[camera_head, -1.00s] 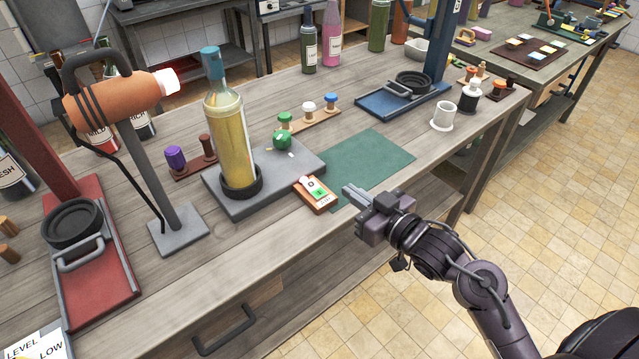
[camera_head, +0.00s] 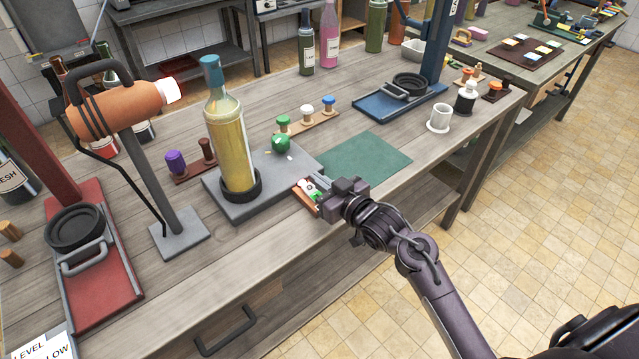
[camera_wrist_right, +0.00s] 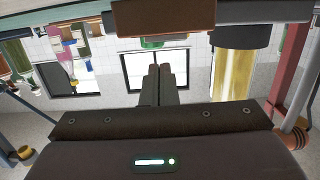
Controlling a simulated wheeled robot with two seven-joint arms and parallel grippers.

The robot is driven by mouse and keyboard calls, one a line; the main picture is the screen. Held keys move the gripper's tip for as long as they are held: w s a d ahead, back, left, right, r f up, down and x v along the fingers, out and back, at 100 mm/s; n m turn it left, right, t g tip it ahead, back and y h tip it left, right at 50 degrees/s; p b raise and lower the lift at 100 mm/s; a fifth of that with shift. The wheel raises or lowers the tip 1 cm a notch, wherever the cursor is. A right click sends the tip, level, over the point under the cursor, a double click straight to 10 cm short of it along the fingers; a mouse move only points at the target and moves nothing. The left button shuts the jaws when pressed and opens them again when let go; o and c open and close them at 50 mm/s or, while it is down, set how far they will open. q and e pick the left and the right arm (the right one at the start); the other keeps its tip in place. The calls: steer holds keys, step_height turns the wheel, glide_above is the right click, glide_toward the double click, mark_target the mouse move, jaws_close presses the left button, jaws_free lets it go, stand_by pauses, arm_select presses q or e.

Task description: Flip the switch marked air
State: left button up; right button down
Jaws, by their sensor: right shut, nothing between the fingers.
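The switch (camera_head: 306,188) is a small box with a wooden base and a white and green rocker, at the front right corner of the grey slab. Its marking is too small or covered to read. My right gripper (camera_head: 320,189) is shut and empty, with its fingertips right at the switch. The gripper body hides part of the switch, and I cannot tell whether they touch. In the right wrist view, the shut fingers (camera_wrist_right: 161,84) point toward a brown block (camera_wrist_right: 163,17), likely the switch base. My left gripper is out of view.
A yellow-filled bottle (camera_head: 230,140) stands on the grey slab (camera_head: 285,163) left of the switch. A green mat (camera_head: 368,157) lies behind the gripper. A stand with an orange flask (camera_head: 125,107) and a red tray (camera_head: 95,290) are at left.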

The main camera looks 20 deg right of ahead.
steer(key=shift+f, duration=1)
steer(key=shift+r+p, duration=0.15)
steer(key=shift+p, duration=0.25)
steer(key=shift+w+a+f+g+p, duration=0.1)
steer(key=shift+w+f+g+p, duration=0.05)
steer(key=shift+f+g+p, duration=0.35)
steer(key=r+p, duration=0.2)
steer(key=r, duration=0.1)
steer(key=r+p, duration=0.1)
steer(key=shift+w+r+p, duration=0.2)
steer(key=shift+w+p, duration=0.1)
steer(key=shift+p, duration=0.1)
steer(key=r+b+v, duration=0.1)
steer(key=b+v, duration=0.1)
steer(key=v, duration=0.8)
steer(key=shift+a+r, duration=0.2)
steer(key=shift+r, duration=0.1)
steer(key=shift+f, duration=0.1)
